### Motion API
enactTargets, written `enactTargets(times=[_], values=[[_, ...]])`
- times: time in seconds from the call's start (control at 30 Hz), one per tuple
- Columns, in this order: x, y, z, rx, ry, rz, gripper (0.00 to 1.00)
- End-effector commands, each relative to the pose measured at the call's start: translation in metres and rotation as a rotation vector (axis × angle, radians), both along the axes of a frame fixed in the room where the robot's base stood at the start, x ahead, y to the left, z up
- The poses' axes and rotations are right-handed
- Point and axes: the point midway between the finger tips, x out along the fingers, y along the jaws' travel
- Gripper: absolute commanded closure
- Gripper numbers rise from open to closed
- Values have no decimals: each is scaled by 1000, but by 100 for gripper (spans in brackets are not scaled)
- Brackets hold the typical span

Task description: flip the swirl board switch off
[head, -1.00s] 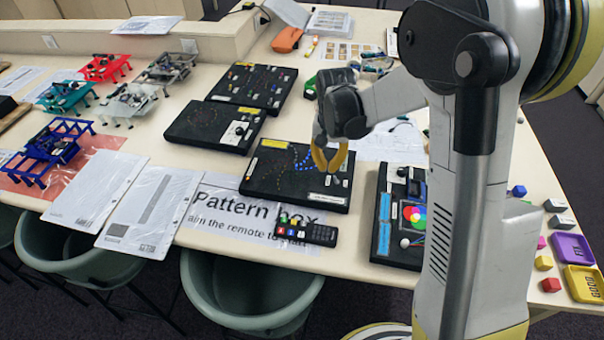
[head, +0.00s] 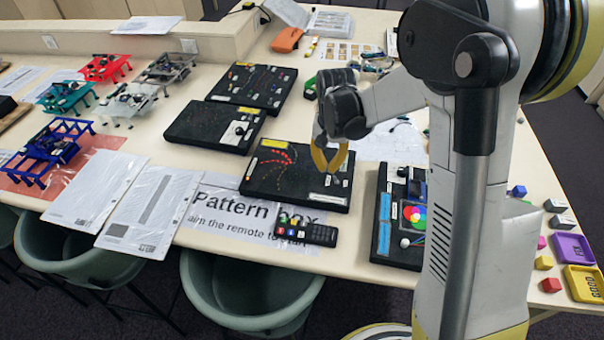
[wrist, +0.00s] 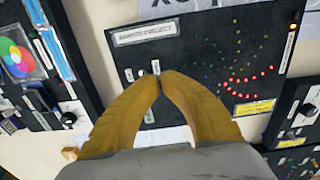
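The black board with curved rows of lights (head: 262,178), which I take as the swirl board, lies mid-table. Red and orange lights glow on it, also in the wrist view (wrist: 235,30). My gripper (head: 328,171) is over its right part, fingers pointing down. In the wrist view the two yellow fingertips (wrist: 161,77) meet, with nothing seen between them. A small pale switch lever (wrist: 156,67) shows just beyond the tips; I cannot tell whether they touch it. Other small controls (wrist: 129,75) sit to its left. The fingers hide part of the board's lower edge.
A board with a colour wheel (head: 382,240) stands to the right, close by. A remote (head: 306,231) lies in front on the pattern box sheet. Two more black boards (head: 190,125) (head: 275,85) lie behind to the left.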

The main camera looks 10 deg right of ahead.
Motion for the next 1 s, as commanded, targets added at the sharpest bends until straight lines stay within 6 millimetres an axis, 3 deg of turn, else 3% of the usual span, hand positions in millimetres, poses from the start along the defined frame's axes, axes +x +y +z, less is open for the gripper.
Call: enactTargets(times=[1.0], values=[[0, 0, -32, 0, 0, 0, 100]])
